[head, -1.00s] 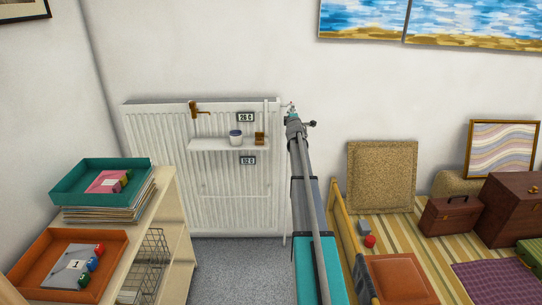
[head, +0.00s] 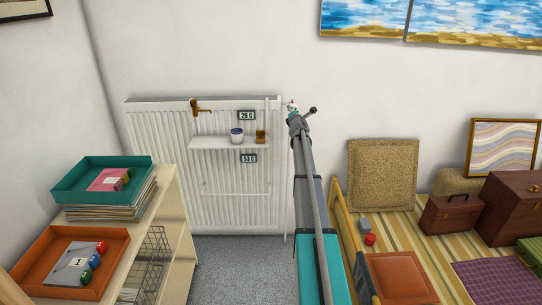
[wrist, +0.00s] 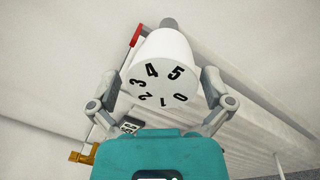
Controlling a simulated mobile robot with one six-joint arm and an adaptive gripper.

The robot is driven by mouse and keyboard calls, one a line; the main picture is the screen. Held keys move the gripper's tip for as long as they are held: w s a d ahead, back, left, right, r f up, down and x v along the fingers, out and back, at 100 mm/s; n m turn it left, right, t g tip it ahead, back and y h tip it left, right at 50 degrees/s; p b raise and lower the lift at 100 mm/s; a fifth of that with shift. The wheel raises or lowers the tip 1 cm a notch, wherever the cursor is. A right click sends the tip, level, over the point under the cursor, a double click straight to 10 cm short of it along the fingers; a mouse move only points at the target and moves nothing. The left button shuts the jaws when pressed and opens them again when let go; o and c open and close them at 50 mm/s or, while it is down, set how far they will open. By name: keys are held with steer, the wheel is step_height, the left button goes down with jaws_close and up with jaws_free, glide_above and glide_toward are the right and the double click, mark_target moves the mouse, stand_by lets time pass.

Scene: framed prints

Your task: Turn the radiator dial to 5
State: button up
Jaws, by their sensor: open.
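The white radiator dial (wrist: 160,62) fills the upper middle of the wrist view, its face with black numerals 0 to 5 turned toward me. A red marker (wrist: 136,36) sits beside the dial at the upper left, and the 4 is the numeral closest to its side. My gripper (wrist: 160,93) is open, with one finger left and one right of the dial face. I cannot tell whether either finger touches it. In the head view the dial (head: 292,104) is small at the radiator's upper right corner, partly hidden by my gripper (head: 294,114).
The white radiator (head: 160,130) carries a shelf (head: 210,143) with a cup (head: 237,135) and two small displays. A wooden shelf unit (head: 175,215) stands left; a striped rug with cases lies right.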

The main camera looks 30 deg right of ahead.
steer(key=n, duration=0.4)
steer(key=shift+n+y+p, duration=0.3)
steer(key=shift+n+y, duration=0.1)
steer(key=n, duration=0.4)
steer(key=shift+n+p, duration=0.35)
steer(key=shift+n, duration=0.05)
steer(key=shift+s+a, duration=0.2)
steer(key=shift+s, duration=0.1)
steer(key=v, duration=1.3)
steer(key=s+a+f+m+g+h, duration=0.1)
steer(key=s+a+f+m+g, duration=0.2)
steer(key=a+m, duration=0.6)
steer(key=s+a+f+m+g+h, duration=0.1)
steer(key=s+a+f+m+g, duration=0.2)
steer(key=a+m, duration=0.5)
steer(key=shift+s+a+m+g, duration=0.4)
steer(key=shift+a+g, duration=0.1)
